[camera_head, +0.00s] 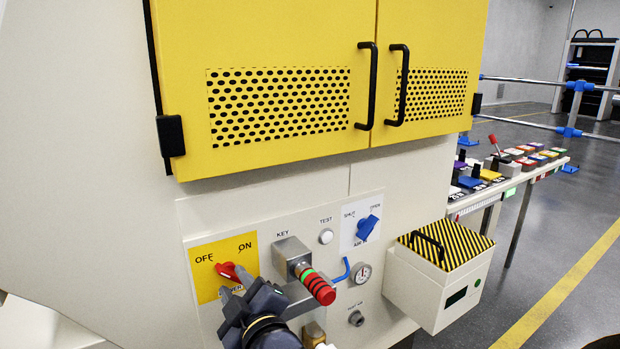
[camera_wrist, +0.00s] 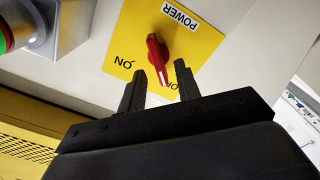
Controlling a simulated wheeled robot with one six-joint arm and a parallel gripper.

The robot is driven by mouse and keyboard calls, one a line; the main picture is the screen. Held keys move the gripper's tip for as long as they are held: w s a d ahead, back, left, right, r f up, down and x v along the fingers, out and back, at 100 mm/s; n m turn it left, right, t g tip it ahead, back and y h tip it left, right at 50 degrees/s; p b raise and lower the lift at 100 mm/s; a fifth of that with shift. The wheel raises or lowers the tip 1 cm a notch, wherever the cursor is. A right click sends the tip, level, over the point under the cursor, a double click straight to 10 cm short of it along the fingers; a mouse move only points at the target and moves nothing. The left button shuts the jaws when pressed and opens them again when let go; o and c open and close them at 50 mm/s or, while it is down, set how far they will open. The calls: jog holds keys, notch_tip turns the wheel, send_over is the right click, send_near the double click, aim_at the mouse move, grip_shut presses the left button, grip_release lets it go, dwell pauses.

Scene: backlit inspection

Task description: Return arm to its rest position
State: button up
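My gripper (camera_head: 234,284) is in front of the power panel, close to the red power knob (camera_head: 236,271). The wrist view shows the two dark fingers (camera_wrist: 160,72) apart, with the red knob (camera_wrist: 157,56) seen between them. Nothing is held. I cannot tell whether a finger touches the knob. The knob sits on a yellow plate (camera_head: 213,270) marked OFF and ON; the wrist view shows it upside down. My arm reaches up from the bottom of the head view, and most of it is out of the picture.
Right of my gripper are a key block (camera_head: 291,252) with a red-ringed key piece (camera_head: 319,288), a blue air valve (camera_head: 367,228) and a gauge (camera_head: 361,273). A striped-lid box (camera_head: 437,290) juts out farther right. Yellow doors (camera_head: 265,35) with black handles are above.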

jog(key=shift+x, duration=1)
jog(key=shift+s, duration=0.1)
jog(key=p+v, duration=0.2)
jog(key=v, duration=0.9)
jog(key=b+x, duration=0.2)
jog(key=x, duration=0.9)
jog(key=shift+a, duration=0.1)
jog(key=shift+m, duration=0.8)
jog(key=m, duration=0.3)
jog(key=m+p, duration=0.1)
jog(key=m, duration=0.1)
jog(key=shift+d+r+m, duration=0.1)
jog(key=shift+d+m, duration=0.15)
jog(key=shift+m, duration=0.05)
